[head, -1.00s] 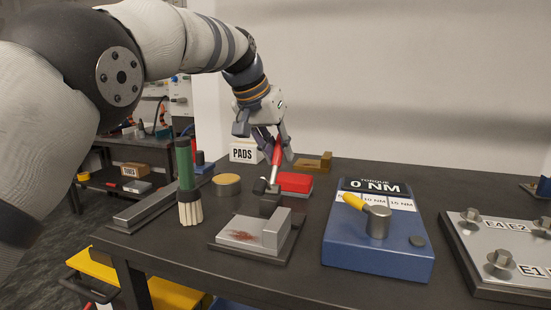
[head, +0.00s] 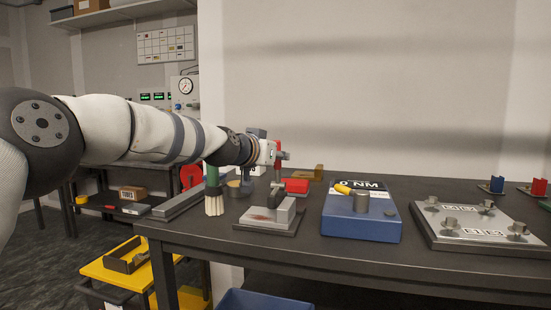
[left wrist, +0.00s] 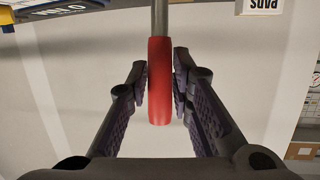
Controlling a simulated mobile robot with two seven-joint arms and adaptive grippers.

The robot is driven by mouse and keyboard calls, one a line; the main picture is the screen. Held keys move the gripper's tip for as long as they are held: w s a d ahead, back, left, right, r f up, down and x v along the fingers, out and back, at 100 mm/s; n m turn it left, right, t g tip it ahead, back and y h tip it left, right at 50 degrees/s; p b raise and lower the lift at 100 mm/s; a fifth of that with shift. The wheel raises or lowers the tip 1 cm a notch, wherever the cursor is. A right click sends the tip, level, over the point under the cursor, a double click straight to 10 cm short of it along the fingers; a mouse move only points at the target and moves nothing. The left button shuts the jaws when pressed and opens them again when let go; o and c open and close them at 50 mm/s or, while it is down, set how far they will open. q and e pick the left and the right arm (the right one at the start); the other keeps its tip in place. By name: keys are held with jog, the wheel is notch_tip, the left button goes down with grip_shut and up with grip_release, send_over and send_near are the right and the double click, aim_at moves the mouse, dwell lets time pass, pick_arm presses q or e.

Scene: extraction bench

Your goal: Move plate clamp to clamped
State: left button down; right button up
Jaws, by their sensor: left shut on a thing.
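The plate clamp has a red handle (head: 278,147) and a dark base (head: 277,192) behind a grey metal plate (head: 264,216) with a rust-red stain. The handle looks about upright in the head view. My left gripper (head: 281,156) comes in level from the left, at the handle. In the left wrist view the red handle (left wrist: 160,80) runs between the two fingers (left wrist: 158,88), which are shut on it. My gripper hides part of the handle and clamp in the head view. My right gripper is not in view.
A green-handled brush (head: 213,190) stands left of the plate, in front of a long grey bar (head: 178,206). A red pad (head: 297,186) lies behind. A blue torque tester (head: 361,227) and a bolted plate (head: 475,240) are to the right.

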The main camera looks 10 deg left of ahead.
pick_arm(q)
jog(key=shift+s+t, duration=0.3)
jog(key=shift+t, duration=0.2)
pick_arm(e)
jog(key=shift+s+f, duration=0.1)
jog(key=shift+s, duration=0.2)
pick_arm(q)
jog(key=c, duration=1.4)
grip_release()
jog(key=shift+f, duration=0.1)
jog(key=v, duration=1.2)
jog(key=shift+f, duration=0.1)
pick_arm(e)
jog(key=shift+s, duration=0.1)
